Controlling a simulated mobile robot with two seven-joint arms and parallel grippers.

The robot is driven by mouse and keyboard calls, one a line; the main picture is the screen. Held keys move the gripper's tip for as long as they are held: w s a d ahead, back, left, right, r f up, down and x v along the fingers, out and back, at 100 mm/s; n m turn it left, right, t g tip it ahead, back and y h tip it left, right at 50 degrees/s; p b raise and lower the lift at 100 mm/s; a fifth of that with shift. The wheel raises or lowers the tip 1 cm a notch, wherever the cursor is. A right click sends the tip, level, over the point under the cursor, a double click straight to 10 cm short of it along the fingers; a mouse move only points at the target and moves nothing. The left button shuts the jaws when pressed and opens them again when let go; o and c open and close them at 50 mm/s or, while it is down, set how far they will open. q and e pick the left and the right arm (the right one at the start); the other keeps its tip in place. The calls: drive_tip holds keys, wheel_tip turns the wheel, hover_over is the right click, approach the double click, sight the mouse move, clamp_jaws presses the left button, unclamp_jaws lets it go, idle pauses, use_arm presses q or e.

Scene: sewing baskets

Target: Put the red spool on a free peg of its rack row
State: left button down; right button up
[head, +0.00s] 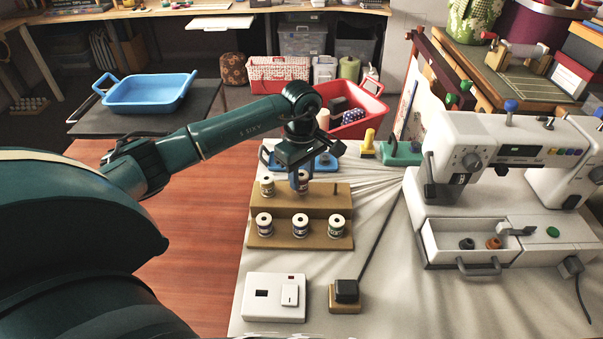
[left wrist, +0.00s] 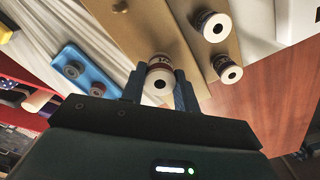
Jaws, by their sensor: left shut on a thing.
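The wooden two-step rack (head: 259,240) stands on the table in the head view. Its front row has three spools, including a middle one (head: 300,225). My left gripper (head: 300,180) is shut on the red spool (head: 304,185) at the middle of the back row. In the left wrist view the spool (left wrist: 160,78) sits between my two fingers, its white end showing. The fingers hide its lower part, so I cannot tell whether it is on a peg.
A blue tray (head: 325,164) lies behind the rack, and a red basket (head: 372,116) farther back. The white sewing machine (head: 440,145) with an open drawer stands at the right. A white switch box (head: 273,297) and a black plug on a wooden block (head: 346,298) are in front.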

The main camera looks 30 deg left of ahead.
use_arm(q)
drive_tip(key=shift+f+b, duration=0.5)
drive_tip(key=shift+f, duration=0.2)
use_arm(e)
drive_tip(key=shift+w+f, duration=0.1)
drive_tip(key=shift+f, duration=0.5)
use_arm(q)
drive_tip(key=c, duration=1)
unclamp_jaws()
use_arm(e)
drive_tip(key=shift+a, duration=0.1)
use_arm(q)
drive_tip(key=shift+o, duration=0.2)
drive_tip(key=shift+w+r, duration=0.1)
drive_tip(key=shift+r, duration=0.35)
wheel_tip(320, 180, up, 12)
drive_tip(key=shift+r, duration=0.2)
use_arm(e)
drive_tip(key=shift+a+r+m, duration=0.3)
drive_tip(key=shift+r, duration=0.45)
